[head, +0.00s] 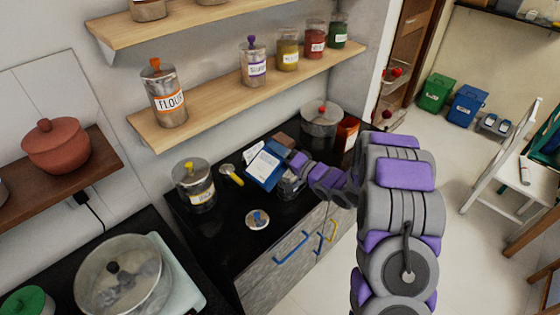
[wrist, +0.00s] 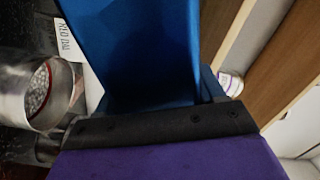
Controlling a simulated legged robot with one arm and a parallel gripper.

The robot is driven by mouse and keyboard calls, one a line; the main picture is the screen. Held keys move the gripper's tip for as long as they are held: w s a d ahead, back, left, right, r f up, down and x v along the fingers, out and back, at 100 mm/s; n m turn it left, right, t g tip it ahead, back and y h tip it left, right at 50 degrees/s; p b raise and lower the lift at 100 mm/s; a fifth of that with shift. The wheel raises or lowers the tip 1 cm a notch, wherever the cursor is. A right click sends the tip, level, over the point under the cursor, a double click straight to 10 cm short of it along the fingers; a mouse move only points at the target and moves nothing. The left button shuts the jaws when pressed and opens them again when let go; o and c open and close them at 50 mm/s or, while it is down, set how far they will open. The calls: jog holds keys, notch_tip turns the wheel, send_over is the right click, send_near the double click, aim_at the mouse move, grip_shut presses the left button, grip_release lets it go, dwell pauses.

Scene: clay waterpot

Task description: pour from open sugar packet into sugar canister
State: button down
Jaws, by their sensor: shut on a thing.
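A blue packet with a white label (head: 264,168) is over the counter in the head view. In the wrist view the packet (wrist: 150,55) fills the middle, in front of the dark edge of my gripper (wrist: 160,125). My gripper (head: 287,165) is shut on the packet. A clear canister (head: 290,187) stands just below and right of the packet, partly hidden by my arm; its label cannot be read. A round metal lid with a blue knob (head: 257,218) lies on the counter. A shiny metal-rimmed cylinder (wrist: 38,92) shows at left in the wrist view. No falling sugar is visible.
A yellow-knobbed canister (head: 195,185) and a yellow-handled tool (head: 233,176) are left of the packet. A red-knobbed pot (head: 321,120) stands behind. A wooden shelf (head: 210,110) with several canisters hangs above. The counter around the lid is clear.

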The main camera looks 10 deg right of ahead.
jog(key=shift+n+b, duration=0.4)
jog(key=shift+b, duration=0.55)
jog(key=shift+s, duration=0.1)
jog(key=shift+a+r+n+b, duration=0.2)
jog(key=shift+n+b, duration=0.4)
jog(key=shift+n, duration=0.3)
jog(key=shift+r+n, duration=0.2)
jog(key=shift+n, duration=0.1)
jog(key=shift+d+r+p, duration=0.1)
jog(key=shift+p, duration=0.4)
jog(key=shift+r+p, duration=0.1)
jog(key=shift+p, duration=0.9)
jog(key=p, duration=0.3)
jog(key=shift+w+d, duration=0.1)
jog(key=shift+w, duration=0.1)
jog(key=p, duration=0.6)
jog(key=shift+s+f+m, duration=0.2)
jog(key=shift+f+m, duration=0.2)
jog(key=shift+b, duration=0.45)
